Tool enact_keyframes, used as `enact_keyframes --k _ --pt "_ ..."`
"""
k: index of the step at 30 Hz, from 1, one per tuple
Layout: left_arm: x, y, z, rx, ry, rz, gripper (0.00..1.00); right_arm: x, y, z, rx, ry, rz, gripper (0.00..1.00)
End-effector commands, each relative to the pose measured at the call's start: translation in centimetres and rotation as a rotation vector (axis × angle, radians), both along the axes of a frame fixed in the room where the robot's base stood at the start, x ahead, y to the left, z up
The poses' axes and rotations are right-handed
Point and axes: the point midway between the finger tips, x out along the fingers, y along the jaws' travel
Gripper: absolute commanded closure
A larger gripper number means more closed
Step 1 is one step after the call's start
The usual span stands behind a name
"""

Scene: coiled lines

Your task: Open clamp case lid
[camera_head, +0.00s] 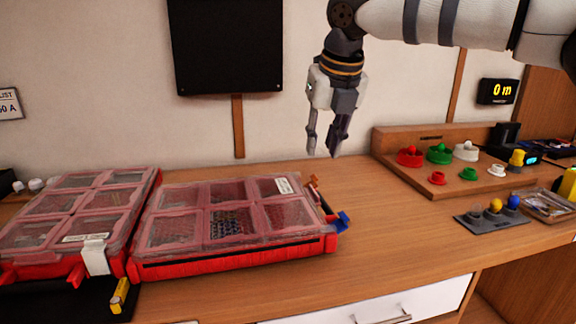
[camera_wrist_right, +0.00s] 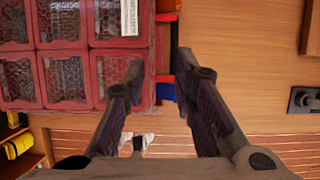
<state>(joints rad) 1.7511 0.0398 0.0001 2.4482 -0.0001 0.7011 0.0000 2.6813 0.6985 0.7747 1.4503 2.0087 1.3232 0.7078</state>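Two red cases with clear lids lie side by side on the wooden counter; I cannot tell which is the clamp case. The right case (camera_head: 232,257) has its lid (camera_head: 210,208) down, with a white label too small to read. A blue latch (camera_head: 341,222) and an orange latch (camera_head: 313,182) stick out at its right side. The left case (camera_head: 60,265) also has its lid down. My right gripper (camera_head: 322,154) hangs fingers-down above the counter, behind the right case's right side. In the wrist view its fingers (camera_wrist_right: 160,66) are apart and empty. My left gripper is out of view.
A wooden board (camera_head: 425,175) with red, green and white knobs stands at the right. A grey block (camera_head: 492,218) with coloured caps and a clear tray (camera_head: 548,206) are in front of it. Bare counter (camera_head: 400,225) lies between the right case and these.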

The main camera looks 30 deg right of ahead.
Motion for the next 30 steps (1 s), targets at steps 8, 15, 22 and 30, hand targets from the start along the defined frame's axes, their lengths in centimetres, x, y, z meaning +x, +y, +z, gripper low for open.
enact_keyframes --k 8,15,22,30 --pt "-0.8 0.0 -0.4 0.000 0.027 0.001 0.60 1.3 -0.3 -3.7 0.002 0.008 -0.001 0.75" --pt "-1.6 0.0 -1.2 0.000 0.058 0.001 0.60 3.4 -0.8 -9.3 0.001 0.008 0.000 0.75" --pt "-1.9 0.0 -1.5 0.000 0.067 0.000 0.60 4.3 -0.9 -11.2 0.001 0.000 -0.001 0.75" --pt "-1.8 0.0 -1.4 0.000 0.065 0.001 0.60 4.3 -1.0 -11.1 0.001 -0.002 -0.001 0.82"
